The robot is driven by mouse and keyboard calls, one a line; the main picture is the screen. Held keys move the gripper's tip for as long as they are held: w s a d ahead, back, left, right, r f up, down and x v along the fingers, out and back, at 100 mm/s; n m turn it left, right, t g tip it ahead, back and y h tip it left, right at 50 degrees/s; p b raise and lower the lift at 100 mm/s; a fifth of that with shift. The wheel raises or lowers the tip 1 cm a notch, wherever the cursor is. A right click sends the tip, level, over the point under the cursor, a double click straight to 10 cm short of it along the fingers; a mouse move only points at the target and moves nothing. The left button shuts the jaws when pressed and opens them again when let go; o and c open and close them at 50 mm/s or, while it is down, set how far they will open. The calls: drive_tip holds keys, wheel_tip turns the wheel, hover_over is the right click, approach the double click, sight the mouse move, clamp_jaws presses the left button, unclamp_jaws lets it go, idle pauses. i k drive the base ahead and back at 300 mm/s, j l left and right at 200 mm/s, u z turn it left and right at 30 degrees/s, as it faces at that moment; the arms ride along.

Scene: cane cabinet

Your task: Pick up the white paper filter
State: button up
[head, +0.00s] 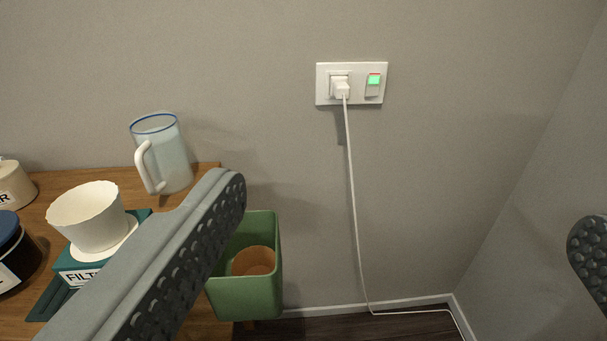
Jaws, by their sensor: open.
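The white paper filter (88,217) is a flared cup with a wavy rim, at the left of the head view. My gripper (410,215) is wide open and empty. Its left finger crosses in front of the stand, to the right of the filter in the picture. Its right finger shows only in part at the right edge.
A clear jug (163,155) with a white handle stands behind the filter on the wooden cabinet top (50,187). A dark jar (14,250) and a cream container (14,186) are at left. A green bin (249,299) holds a brown cup (254,261). A cable (353,210) hangs from a wall socket.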

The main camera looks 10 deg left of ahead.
sight(95, 219)
drive_tip(key=u, duration=1.2)
